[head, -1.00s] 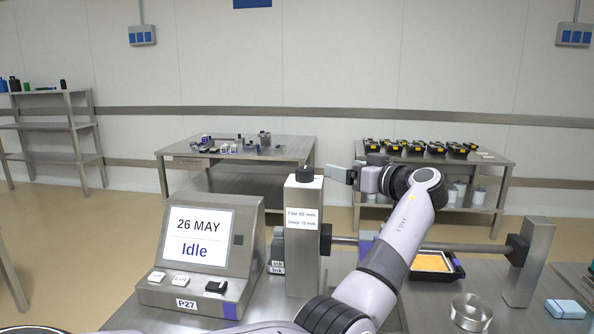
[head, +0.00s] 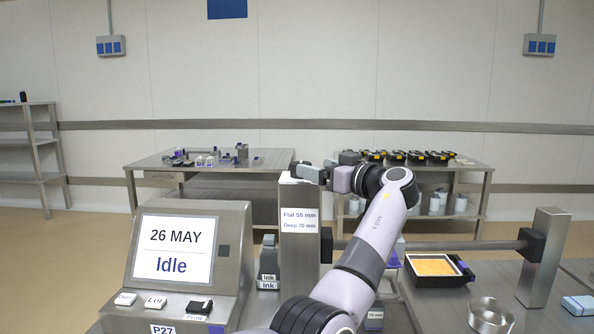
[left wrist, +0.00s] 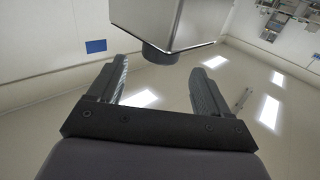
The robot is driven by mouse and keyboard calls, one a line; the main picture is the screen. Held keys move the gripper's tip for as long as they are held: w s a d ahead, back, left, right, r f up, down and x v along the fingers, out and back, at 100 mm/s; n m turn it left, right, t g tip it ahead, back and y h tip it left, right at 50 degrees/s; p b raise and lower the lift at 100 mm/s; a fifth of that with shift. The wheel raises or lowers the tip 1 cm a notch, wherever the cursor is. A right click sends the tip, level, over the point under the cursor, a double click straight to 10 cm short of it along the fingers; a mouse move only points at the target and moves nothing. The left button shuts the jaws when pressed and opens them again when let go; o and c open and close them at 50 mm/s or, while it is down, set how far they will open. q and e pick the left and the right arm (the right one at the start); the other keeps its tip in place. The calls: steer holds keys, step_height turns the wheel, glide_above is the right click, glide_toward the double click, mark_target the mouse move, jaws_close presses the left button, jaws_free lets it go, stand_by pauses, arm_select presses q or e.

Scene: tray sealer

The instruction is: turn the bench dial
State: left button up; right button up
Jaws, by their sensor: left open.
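The bench dial is a dark round knob on top of the square metal post (head: 299,245) that carries the "Flat 55 mm / Deep 70 mm" label. In the left wrist view the dial (left wrist: 160,53) shows at the end of the post, in line with the gap between my fingers. My left gripper (head: 308,173) is open, reaching in from the right at the height of the post top. It also shows open in the left wrist view (left wrist: 160,66), with nothing held. In the head view its fingers overlap the dial and partly hide it. My right gripper is out of view.
A display console (head: 178,250) reading "26 MAY" and "Idle" stands left of the post, with ink bottles (head: 268,268) between. A tray with orange filling (head: 433,266), a metal ring (head: 490,314) and a second post (head: 541,255) are to the right. Tables stand behind.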

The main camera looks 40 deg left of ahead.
arm_select(q)
steer(key=a, duration=0.4)
steer(key=a+p, duration=0.1)
steer(key=shift+w+a+r, duration=0.1)
steer(key=shift+w+a, duration=0.15)
steer(key=shift+a, duration=0.5)
steer(key=c, duration=1)
steer(key=shift+o, duration=0.2)
